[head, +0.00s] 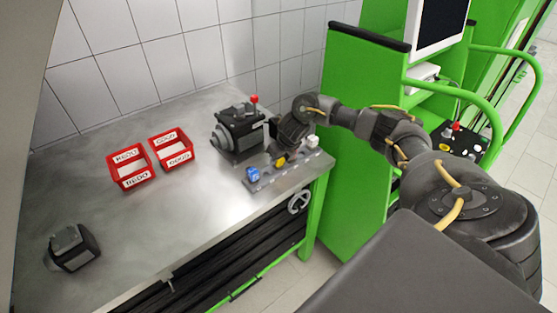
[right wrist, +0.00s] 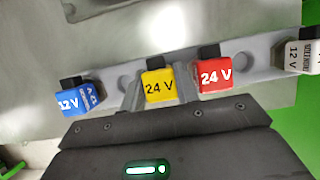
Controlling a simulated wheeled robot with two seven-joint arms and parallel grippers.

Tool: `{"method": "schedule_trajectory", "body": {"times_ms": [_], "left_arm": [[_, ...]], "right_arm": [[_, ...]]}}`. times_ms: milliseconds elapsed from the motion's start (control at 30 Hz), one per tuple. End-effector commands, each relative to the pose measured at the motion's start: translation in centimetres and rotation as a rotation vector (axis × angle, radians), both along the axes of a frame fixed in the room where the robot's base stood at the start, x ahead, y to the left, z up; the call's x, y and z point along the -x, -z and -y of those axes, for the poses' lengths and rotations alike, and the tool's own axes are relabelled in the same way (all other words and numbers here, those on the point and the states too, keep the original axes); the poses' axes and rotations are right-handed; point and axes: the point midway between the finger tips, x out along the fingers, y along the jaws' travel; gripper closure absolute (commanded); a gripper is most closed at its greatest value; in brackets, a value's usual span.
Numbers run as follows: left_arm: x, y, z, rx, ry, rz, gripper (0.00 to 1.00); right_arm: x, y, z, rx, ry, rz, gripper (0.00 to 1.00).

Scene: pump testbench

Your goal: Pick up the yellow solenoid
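The yellow solenoid (head: 280,161), marked 24 V in the right wrist view (right wrist: 159,86), stands in a grey rail (head: 300,168) at the table's front right corner. My right gripper (head: 283,152) is above the rail at the yellow solenoid. In the right wrist view its fingers (right wrist: 158,94) stand apart, one on each side of the yellow solenoid; I cannot tell whether they touch it. The solenoid appears still seated in the rail. My left gripper is not in view.
In the rail, a blue 12 V solenoid (right wrist: 82,98) is left of the yellow one; a red 24 V (right wrist: 214,76) and a white 12 V (right wrist: 301,54) are right. A dark pump (head: 238,130) stands behind. Two red bins (head: 131,169) (head: 172,149) and a dark block (head: 73,249) are left.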

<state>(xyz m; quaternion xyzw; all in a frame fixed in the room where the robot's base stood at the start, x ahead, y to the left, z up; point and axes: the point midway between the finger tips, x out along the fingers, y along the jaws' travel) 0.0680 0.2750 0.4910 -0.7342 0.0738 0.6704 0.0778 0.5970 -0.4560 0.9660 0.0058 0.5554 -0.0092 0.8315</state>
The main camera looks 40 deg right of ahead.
Motion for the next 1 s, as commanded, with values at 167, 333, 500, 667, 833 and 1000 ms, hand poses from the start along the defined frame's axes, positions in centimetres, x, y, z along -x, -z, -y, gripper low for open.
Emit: {"method": "schedule_trajectory", "body": {"times_ms": [167, 333, 500, 667, 833, 1000], "left_arm": [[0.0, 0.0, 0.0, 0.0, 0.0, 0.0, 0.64], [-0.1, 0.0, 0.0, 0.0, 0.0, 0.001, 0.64], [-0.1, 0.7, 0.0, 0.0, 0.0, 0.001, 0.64], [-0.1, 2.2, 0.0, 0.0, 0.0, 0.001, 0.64], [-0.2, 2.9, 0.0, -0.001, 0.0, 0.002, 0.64], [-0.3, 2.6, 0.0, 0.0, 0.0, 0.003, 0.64]], "right_arm": [[0.0, -0.1, 0.0, 0.0, 0.0, 0.001, 0.86], [0.0, -0.1, 0.0, 0.0, 0.0, 0.001, 0.86], [-0.1, -0.8, 0.0, 0.0, -0.001, 0.005, 0.86], [-0.2, -2.6, 0.0, 0.001, -0.002, 0.008, 0.86], [2.3, -5.9, 0.6, 0.002, -0.002, 0.007, 0.86], [5.7, -9.8, 1.4, 0.007, 0.0, 0.005, 0.86]]}}
